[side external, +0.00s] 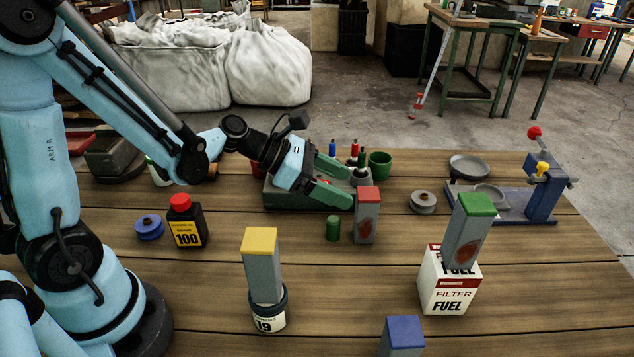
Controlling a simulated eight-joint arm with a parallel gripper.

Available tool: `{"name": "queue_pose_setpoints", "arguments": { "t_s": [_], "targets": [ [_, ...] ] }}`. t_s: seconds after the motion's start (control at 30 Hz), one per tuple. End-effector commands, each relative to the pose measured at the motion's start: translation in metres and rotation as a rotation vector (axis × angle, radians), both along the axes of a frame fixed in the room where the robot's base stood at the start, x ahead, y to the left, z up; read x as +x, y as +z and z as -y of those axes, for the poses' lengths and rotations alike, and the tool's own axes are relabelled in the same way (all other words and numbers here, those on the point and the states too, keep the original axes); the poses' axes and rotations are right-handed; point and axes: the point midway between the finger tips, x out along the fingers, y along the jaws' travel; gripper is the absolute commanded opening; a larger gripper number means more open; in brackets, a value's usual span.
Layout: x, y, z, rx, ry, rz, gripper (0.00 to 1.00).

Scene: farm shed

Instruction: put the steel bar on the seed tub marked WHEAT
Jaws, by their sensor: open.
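Several upright grey bars with coloured tops are in view; I cannot tell which is the steel bar. A red-topped bar (366,222) stands on the table. A yellow-topped bar (262,276) stands on a white tub (268,318) marked 19. A green-topped bar (467,233) is tilted on a FUEL filter box (449,287). A blue-topped bar (402,342) is cut off at the front edge. I can read WHEAT on nothing here. My gripper (347,186) is open and empty, its fingers pointing right, just left of the red-topped bar's top; they appear apart from it.
A green tray (285,199) with small bottles lies behind and below my gripper.

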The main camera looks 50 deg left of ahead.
Motion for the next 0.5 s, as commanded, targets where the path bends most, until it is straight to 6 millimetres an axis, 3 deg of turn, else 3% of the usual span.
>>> {"name": "queue_pose_setpoints", "arguments": {
  "t_s": [0.37,0.5],
  "targets": [
    [-0.021,0.016,-0.021,0.001,-0.001,0.001,0.73],
    [-0.026,0.017,-0.021,0.099,-0.051,0.045,0.73]
  ]
}}
